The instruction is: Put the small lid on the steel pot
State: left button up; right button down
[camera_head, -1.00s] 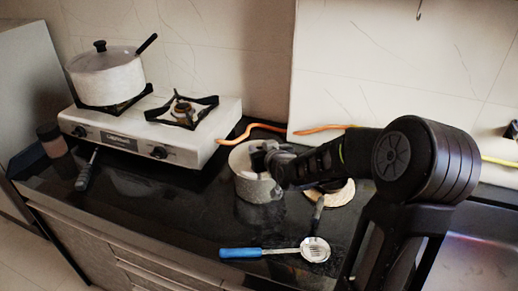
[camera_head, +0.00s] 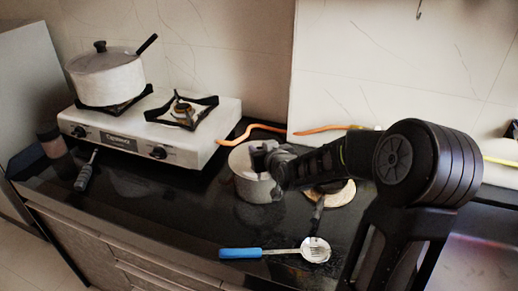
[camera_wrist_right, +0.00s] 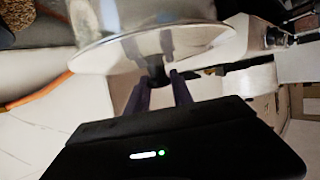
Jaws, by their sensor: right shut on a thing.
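The steel pot (camera_head: 250,188) stands on the dark counter right of the stove. It also shows in the right wrist view (camera_wrist_right: 150,10). My right gripper (camera_head: 262,158) is at the pot's top. In the right wrist view my right gripper (camera_wrist_right: 160,82) is shut on the dark knob of the small lid (camera_wrist_right: 190,42), a pale see-through disc with a bright rim. The lid lies at the pot's mouth in that view; whether it is seated or slightly apart is hard to tell. The gripper and arm hide part of it in the head view. My left gripper is not in view.
A larger lidded pot (camera_head: 107,78) stands on the left burner of the white stove (camera_head: 190,135). A blue-handled slotted spoon (camera_head: 240,253) lies at the counter's front. A round pale board (camera_head: 342,193) is partly behind my arm. An orange hose (camera_head: 318,130) runs along the wall.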

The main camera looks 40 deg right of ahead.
jog(key=c, duration=1.1)
grip_release()
jog(key=shift+s+f, duration=0.1)
jog(key=shift+f, duration=0.3)
jog(key=shift+o, duration=0.3)
jog(key=shift+r, duration=0.1)
jog(key=v, duration=0.7)
jog(key=shift+a+r+b, duration=0.1)
jog(key=shift+r+b, duration=0.1)
jog(key=shift+b, duration=0.15)
jog(key=shift+s+a+r, duration=0.1)
jog(key=shift+s+a, duration=0.05)
jog(key=shift+s, duration=0.2)
